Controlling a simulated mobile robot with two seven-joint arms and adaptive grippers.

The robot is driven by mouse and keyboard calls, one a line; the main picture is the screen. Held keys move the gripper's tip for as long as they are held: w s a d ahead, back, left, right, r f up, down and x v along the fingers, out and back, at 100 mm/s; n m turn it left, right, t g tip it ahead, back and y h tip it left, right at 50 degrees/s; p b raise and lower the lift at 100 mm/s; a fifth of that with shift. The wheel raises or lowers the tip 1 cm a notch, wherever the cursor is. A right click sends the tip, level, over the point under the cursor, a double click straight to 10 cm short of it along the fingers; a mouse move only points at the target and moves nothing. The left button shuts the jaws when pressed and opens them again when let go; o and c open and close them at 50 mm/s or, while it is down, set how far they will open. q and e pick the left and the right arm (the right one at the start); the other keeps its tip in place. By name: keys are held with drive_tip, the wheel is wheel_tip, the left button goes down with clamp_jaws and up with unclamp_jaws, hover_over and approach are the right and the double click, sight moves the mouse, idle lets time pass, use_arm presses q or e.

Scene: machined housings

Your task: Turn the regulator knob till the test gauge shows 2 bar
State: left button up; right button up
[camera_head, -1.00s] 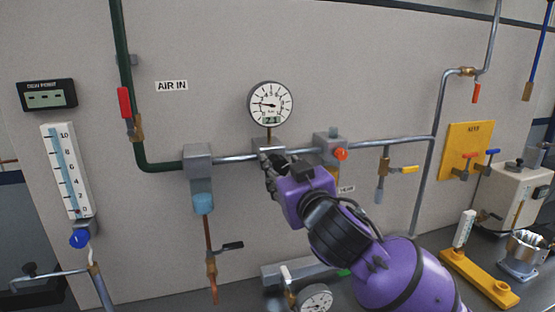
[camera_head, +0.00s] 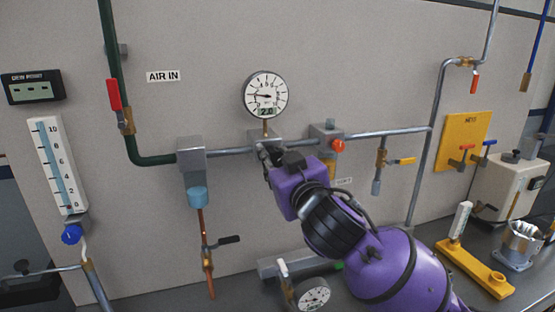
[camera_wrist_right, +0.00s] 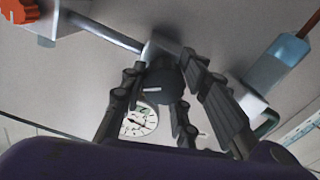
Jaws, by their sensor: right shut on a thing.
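A round white gauge (camera_head: 266,95) sits on the wall pipe. Its small digital readout appears to show 2.0, and its needle points left. Below it is the grey regulator body (camera_head: 258,136). My right gripper (camera_head: 265,156) reaches up to the front of the regulator. In the right wrist view its fingers (camera_wrist_right: 163,72) are closed around the dark regulator knob (camera_wrist_right: 168,84), which has a white mark. The knob is hidden behind the gripper in the head view. The gauge also shows in the right wrist view (camera_wrist_right: 139,121). My left gripper is out of view.
An orange-red knob (camera_head: 338,145) is close to the right of the regulator. The filter with a blue bowl (camera_head: 197,196) hangs to the left. A second dial gauge (camera_head: 314,294) is low on the bench. A yellow-handled valve (camera_head: 402,161) is further right.

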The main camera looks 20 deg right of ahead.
drive_tip(key=shift+d+r, duration=0.15)
drive_tip(key=shift+d, duration=0.05)
drive_tip(key=o, duration=0.9)
drive_tip(key=shift+o, duration=0.7)
drive_tip(key=shift+w, duration=0.25)
drive_tip(key=shift+s+r, duration=0.1)
drive_tip(key=shift+r, duration=0.1)
drive_tip(key=r, duration=0.9)
drive_tip(key=shift+d, duration=0.2)
drive_tip(key=shift+a+r, duration=0.2)
drive_tip(key=shift+o, duration=0.3)
